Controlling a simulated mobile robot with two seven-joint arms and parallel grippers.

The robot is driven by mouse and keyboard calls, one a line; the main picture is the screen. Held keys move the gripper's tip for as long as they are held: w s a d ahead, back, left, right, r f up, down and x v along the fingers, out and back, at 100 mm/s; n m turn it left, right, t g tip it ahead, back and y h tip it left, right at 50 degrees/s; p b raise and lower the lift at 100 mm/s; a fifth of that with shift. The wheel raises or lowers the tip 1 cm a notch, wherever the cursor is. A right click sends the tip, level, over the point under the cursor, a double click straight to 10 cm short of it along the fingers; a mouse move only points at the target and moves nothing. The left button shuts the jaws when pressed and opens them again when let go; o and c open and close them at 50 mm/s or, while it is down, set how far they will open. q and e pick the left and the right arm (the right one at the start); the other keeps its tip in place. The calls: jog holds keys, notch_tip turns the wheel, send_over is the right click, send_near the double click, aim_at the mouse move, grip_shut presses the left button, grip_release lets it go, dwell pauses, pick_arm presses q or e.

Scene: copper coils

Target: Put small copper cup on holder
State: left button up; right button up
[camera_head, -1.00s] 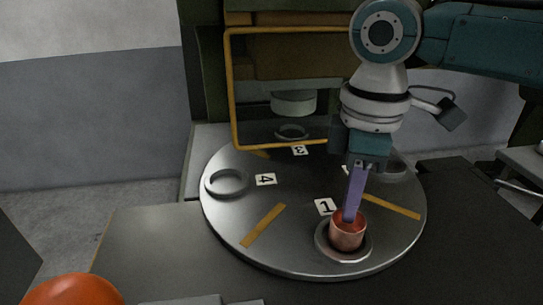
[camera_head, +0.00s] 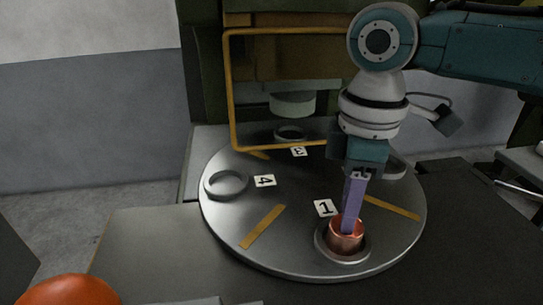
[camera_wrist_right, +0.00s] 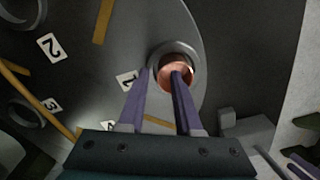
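The small copper cup (camera_head: 345,244) sits upright in the round holder (camera_head: 322,250) beside the label 1 on the turntable. The cup and holder also show in the right wrist view, the cup (camera_wrist_right: 172,77) inside the grey ring (camera_wrist_right: 193,58). My right gripper (camera_head: 350,231) points down at the cup. In the right wrist view its purple fingers (camera_wrist_right: 160,72) stand apart, one tip over the cup's opening and the other left of the cup. Whether either finger touches the cup wall is hard to tell. My left gripper is not in view.
The round metal turntable (camera_head: 235,222) carries other rings, one by label 4 (camera_head: 226,183) and one by label 3 (camera_head: 290,133). A yellow frame (camera_head: 233,95) and a press head (camera_head: 292,104) stand behind. An orange rounded object (camera_head: 68,290) is at bottom left.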

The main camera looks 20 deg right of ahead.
notch_tip(320, 180, up, 12)
jog(key=p, duration=0.4)
jog(key=s+a+f+t+y, duration=0.1)
jog(key=s+a+f+y, duration=0.1)
jog(key=s+a+f, duration=0.45)
jog(key=s+a+f+m, duration=0.1)
jog(key=s+m, duration=0.1)
jog(key=s+a+f+m+t, duration=0.1)
jog(key=s, duration=0.1)
jog(key=s+a+m+t, duration=0.1)
jog(key=s+m, duration=0.1)
jog(key=shift+s+f+m, duration=0.3)
jog(key=shift+s+f, duration=0.1)
jog(key=s+d+m, duration=0.1)
jog(key=s+d, duration=0.1)
jog(key=s+d+m+h, duration=0.1)
jog(key=s+d, duration=0.1)
jog(key=shift+d+m+t+h, duration=0.3)
jog(key=shift+d+m, duration=0.05)
jog(key=shift+m, duration=0.05)
jog(key=shift+s+d, duration=0.15)
jog(key=shift+d, duration=0.1)
